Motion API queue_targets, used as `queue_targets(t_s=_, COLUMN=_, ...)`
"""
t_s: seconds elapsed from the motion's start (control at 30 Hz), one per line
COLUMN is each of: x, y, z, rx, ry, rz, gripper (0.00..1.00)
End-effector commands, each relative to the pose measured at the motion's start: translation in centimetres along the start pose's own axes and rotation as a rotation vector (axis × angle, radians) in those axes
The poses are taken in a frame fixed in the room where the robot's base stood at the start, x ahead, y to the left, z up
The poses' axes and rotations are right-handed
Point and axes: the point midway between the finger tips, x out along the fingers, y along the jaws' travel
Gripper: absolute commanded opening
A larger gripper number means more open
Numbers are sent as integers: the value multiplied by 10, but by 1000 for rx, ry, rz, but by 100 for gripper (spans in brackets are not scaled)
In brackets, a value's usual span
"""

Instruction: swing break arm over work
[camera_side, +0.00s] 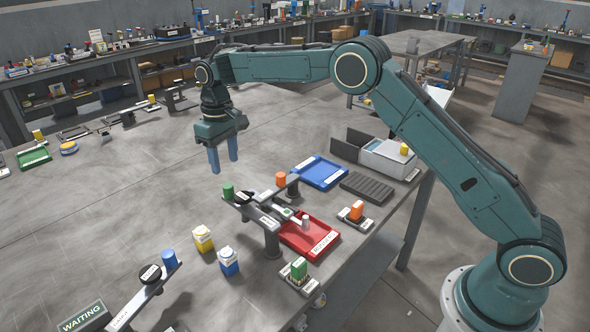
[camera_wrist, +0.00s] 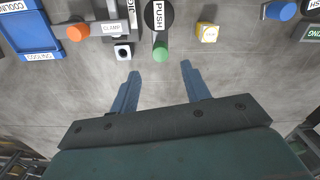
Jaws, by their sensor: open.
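A grey fixture on a post (camera_side: 271,240) stands at the middle of the table. It carries a long arm with a green knob (camera_side: 228,191) at its end and a black PUSH knob (camera_wrist: 158,16). Beside these are an orange knob (camera_side: 281,180) and a part labelled CLAMP (camera_wrist: 113,28). I cannot read which piece is named the break arm. My gripper (camera_side: 222,163) hangs above the table behind and left of the fixture, fingers down, open and empty. In the wrist view the green knob (camera_wrist: 160,52) lies just beyond the gap between the fingertips, not touched.
A red tray (camera_side: 310,243) lies under the fixture's right side. A blue COOLING tray (camera_side: 320,172) and a grey slotted block (camera_side: 367,188) are behind. Yellow (camera_side: 203,239) and blue (camera_side: 228,261) containers stand in front; another arm with a blue knob (camera_side: 169,258) is front left.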

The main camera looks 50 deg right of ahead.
Motion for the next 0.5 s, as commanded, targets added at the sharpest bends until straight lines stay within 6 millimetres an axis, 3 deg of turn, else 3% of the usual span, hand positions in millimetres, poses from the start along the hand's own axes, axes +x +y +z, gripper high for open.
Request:
queue_targets(t_s=0.3, x=50, y=0, z=0, rx=0, ry=-3, rz=0, gripper=47)
queue_targets(t_s=0.5, x=74, y=0, z=0, rx=0, ry=-2, rz=0, gripper=47)
